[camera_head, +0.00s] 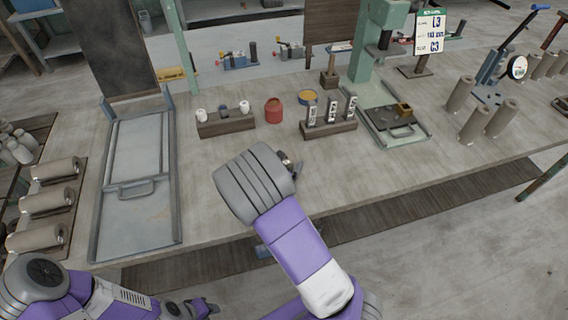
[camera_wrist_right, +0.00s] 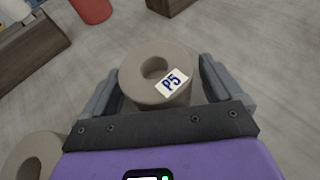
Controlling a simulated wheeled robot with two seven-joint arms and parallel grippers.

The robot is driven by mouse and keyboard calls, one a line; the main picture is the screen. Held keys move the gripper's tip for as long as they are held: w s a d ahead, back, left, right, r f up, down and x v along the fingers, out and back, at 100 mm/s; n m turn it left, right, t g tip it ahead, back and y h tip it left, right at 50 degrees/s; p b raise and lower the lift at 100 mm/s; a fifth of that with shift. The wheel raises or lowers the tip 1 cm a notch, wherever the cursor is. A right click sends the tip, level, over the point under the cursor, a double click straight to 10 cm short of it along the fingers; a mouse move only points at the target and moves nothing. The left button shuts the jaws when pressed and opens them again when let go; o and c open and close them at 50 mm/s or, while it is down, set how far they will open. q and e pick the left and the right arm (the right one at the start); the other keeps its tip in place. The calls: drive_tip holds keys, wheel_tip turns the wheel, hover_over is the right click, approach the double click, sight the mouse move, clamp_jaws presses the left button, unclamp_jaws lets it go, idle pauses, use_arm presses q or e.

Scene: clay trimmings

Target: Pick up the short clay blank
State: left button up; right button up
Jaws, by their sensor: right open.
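In the right wrist view a grey-beige clay blank (camera_wrist_right: 142,88), a ring with a round hole and a white "P5" label, stands between the two fingers of my right gripper (camera_wrist_right: 158,72). The fingers are apart on either side of it, with the left one very near its side. A second clay blank (camera_wrist_right: 36,158) shows partly at the lower left, outside the fingers. Their heights cannot be judged from above. In the head view my right gripper (camera_head: 287,165) is low over the bench and its wrist hides the blanks. My left gripper (camera_head: 203,308) is at the bottom edge, its jaws unclear.
A red pot (camera_head: 273,111) and a dark wooden block with small cups (camera_head: 226,123) stand behind my right gripper. A wooden holder with labelled pieces (camera_head: 329,129) stands to its right. A metal tray (camera_head: 138,185) lies left. The bench front right of the gripper is clear.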

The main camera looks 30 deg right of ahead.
drive_tip(key=c, duration=1.2)
drive_tip(key=shift+r, duration=0.1)
